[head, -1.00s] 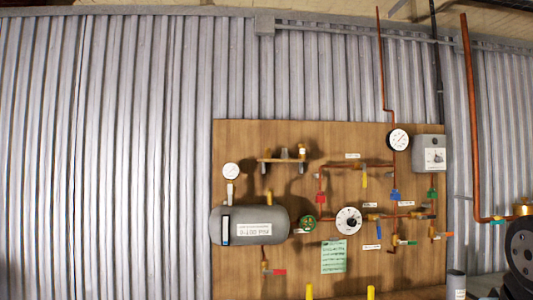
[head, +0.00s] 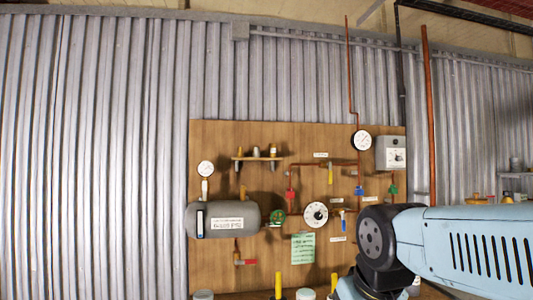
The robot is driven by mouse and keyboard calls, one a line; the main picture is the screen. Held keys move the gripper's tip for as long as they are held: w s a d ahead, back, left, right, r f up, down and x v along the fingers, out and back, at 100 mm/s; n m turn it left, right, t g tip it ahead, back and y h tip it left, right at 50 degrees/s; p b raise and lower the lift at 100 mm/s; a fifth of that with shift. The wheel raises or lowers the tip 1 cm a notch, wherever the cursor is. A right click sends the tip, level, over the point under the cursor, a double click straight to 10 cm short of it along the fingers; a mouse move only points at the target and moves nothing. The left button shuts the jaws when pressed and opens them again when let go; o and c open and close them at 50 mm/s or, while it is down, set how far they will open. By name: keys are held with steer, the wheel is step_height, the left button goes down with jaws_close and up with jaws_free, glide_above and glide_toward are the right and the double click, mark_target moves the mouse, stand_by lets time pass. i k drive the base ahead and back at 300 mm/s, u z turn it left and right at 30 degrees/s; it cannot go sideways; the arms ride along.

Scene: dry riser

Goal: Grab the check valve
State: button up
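A wooden board (head: 225,140) on the corrugated wall carries the dry riser pipework. A small shelf (head: 262,158) near its upper left holds a few small brass and grey fittings (head: 273,150). I cannot tell which part, on the shelf or in the pipework, is the check valve. The lower right of the board is hidden behind my light blue arm. My gripper does not show; only arm links and a dark joint are in view at the lower right.
A grey tank (head: 240,211), a green handwheel (head: 277,217), a white dial (head: 315,214) and a gauge (head: 361,140) stick out from the board. Yellow posts (head: 278,285) and pale containers (head: 305,293) stand at its foot. Copper pipes (head: 429,120) run up the wall at right.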

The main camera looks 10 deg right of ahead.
mark_target(272, 147)
steer(key=u, duration=0.05)
steer(key=i, duration=1)
steer(key=z, duration=0.05)
